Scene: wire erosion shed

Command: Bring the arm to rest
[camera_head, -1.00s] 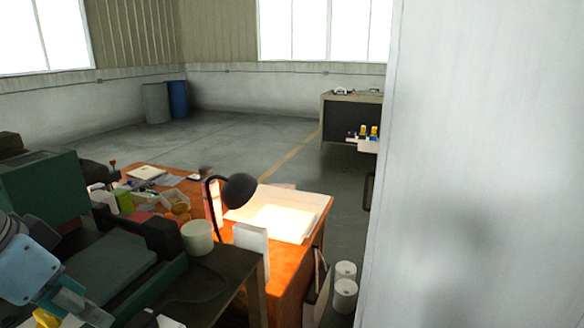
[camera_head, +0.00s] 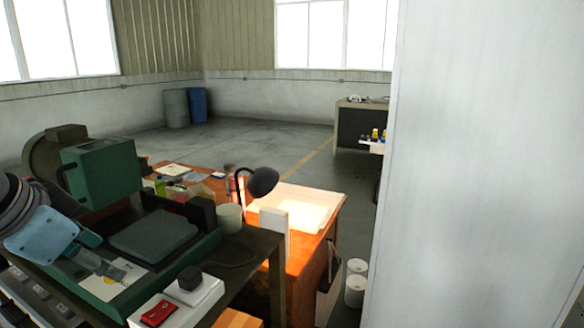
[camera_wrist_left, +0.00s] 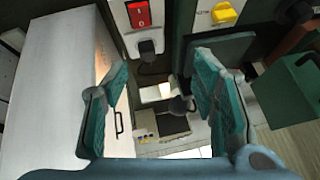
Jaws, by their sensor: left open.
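My left gripper (camera_head: 108,268) is at the lower left in the head view, at the end of a light blue arm link. It is above the front of a green machine (camera_head: 120,290), over a pale sheet with a yellow mark. In the left wrist view my left gripper (camera_wrist_left: 160,78) is open, its two teal fingers wide apart with nothing between them. Whether it touches anything cannot be told. My right gripper is in neither view.
A white box with a red switch (camera_head: 158,313) and a black plug (camera_head: 190,283) is near the gripper. An orange bench (camera_head: 300,258) with a black lamp (camera_head: 263,182) stands beyond. A tall pale panel (camera_head: 480,170) fills the right. Open floor (camera_head: 260,143) lies behind.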

